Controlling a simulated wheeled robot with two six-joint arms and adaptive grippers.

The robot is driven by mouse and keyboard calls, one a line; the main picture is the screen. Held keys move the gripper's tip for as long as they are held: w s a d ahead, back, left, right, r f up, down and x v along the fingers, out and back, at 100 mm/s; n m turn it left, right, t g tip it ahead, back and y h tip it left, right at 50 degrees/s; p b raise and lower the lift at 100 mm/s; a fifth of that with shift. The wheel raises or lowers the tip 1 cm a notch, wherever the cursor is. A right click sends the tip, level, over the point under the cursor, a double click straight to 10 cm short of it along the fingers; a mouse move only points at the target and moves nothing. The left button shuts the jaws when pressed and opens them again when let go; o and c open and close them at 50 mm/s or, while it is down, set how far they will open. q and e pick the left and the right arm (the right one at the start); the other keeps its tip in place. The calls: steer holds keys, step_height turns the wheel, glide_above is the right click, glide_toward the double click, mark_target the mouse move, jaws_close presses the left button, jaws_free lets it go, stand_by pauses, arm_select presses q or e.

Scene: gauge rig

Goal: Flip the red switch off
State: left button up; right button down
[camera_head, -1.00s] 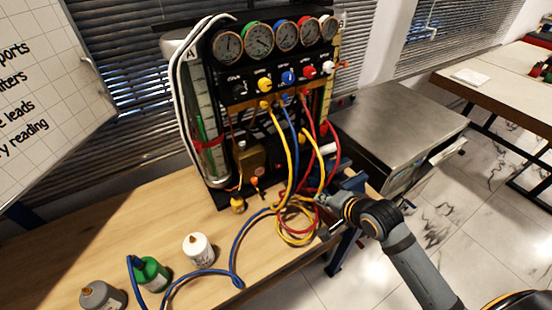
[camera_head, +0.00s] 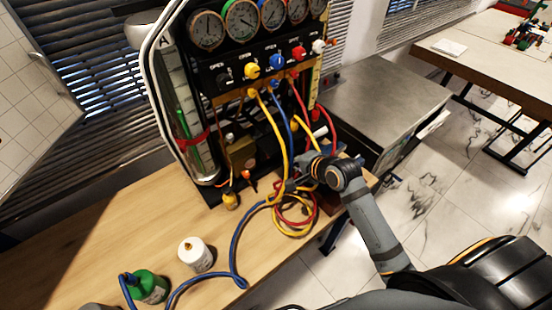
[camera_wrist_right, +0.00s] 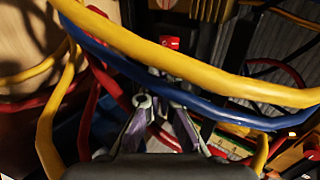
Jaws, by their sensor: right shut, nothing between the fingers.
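A small red block with a pale mark, which looks like the red switch (camera_wrist_right: 170,43), shows in the right wrist view at upper middle, just beyond a yellow hose. Its on or off position is too small to read. In the head view I cannot pick it out; hoses and my gripper cover that area. My right gripper (camera_wrist_right: 163,98) is shut and empty, its fingers pointing toward the red block from below, with the yellow and blue hoses crossing in front. In the head view the right gripper (camera_head: 293,183) is among the hoses at the rig's lower right. My left gripper is not in view.
The gauge rig (camera_head: 203,78) stands on the wooden bench (camera_head: 110,235). Yellow (camera_head: 284,140), blue (camera_head: 240,235) and red hoses loop around my right gripper. A metal cart (camera_head: 385,100) is at right.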

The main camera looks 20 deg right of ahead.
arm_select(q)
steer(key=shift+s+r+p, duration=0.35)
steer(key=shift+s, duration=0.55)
arm_select(e)
steer(key=x, duration=0.8)
steer(key=shift+w+f, duration=0.25)
steer(key=shift+f, duration=0.05)
arm_select(q)
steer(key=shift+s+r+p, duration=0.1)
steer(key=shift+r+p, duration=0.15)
steer(key=shift+p, duration=0.05)
arm_select(e)
steer(key=shift+w+a+r+t+y, duration=0.2)
steer(key=shift+r+t+y, duration=0.1)
steer(key=shift+r+t, duration=0.25)
